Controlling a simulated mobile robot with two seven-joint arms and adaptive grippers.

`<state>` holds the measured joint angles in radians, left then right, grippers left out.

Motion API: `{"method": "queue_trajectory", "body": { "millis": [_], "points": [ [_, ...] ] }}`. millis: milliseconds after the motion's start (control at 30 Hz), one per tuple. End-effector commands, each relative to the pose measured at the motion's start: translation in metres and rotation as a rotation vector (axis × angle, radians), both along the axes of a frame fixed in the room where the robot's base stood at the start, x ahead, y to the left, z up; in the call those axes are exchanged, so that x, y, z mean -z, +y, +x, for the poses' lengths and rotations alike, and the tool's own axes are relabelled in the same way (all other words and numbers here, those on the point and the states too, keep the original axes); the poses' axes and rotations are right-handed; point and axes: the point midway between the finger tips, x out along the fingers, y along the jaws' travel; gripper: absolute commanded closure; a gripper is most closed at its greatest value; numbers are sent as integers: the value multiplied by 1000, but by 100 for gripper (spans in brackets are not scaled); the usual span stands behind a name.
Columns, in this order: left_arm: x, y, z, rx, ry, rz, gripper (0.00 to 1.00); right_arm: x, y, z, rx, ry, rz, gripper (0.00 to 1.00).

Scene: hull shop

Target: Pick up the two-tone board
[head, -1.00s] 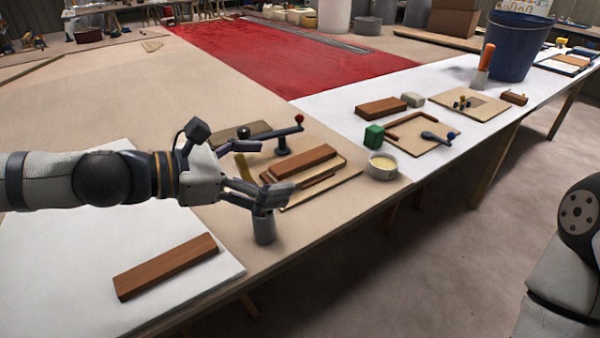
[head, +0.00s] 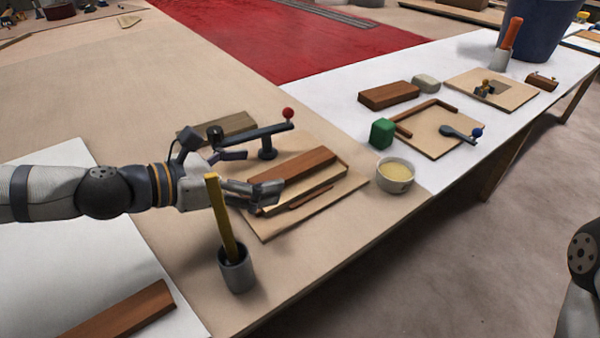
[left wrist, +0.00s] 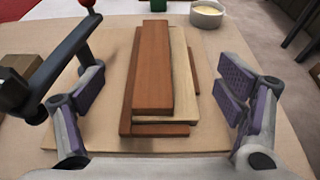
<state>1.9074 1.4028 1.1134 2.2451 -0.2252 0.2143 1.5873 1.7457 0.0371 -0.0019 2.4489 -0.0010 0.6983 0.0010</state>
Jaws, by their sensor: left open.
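The two-tone board, reddish-brown on top (head: 292,165) with a pale wood part along its side, lies on a thin tan panel (head: 270,228) in the head view. A separate thin brown strip shows beside it. In the left wrist view the board (left wrist: 153,75) runs away from me, between the fingers. My left gripper (head: 254,172) is open at the board's near left end, with one finger on each side and visible gaps to the board in the wrist view. Whether the brown and pale parts are joined cannot be told. My right gripper is out of view.
A dark lever (head: 250,133) with a red knob stands close behind the left gripper. A grey cup (head: 238,272) holding a yellow stick stands in front. A bowl (head: 396,178) and green block (head: 381,132) are to the right.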

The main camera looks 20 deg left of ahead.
Motion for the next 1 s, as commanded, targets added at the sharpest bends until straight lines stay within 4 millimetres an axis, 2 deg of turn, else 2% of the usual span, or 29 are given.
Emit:
{"method": "queue_trajectory", "body": {
  "millis": [33,133,300,400,667,933,1000],
  "points": [
    [7,-5,6,3,5,2,13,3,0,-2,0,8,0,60],
    [8,-12,15,2,1,2,13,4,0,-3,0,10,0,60],
    [25,-35,30,3,2,1,13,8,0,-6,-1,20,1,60],
    [29,-43,43,0,-3,2,13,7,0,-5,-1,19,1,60],
    [30,-46,48,-2,-3,1,13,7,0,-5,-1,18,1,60],
    [30,-46,47,-2,-3,1,72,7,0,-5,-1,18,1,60],
    [29,-46,47,-2,-5,1,74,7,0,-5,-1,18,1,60]
  ]
}}
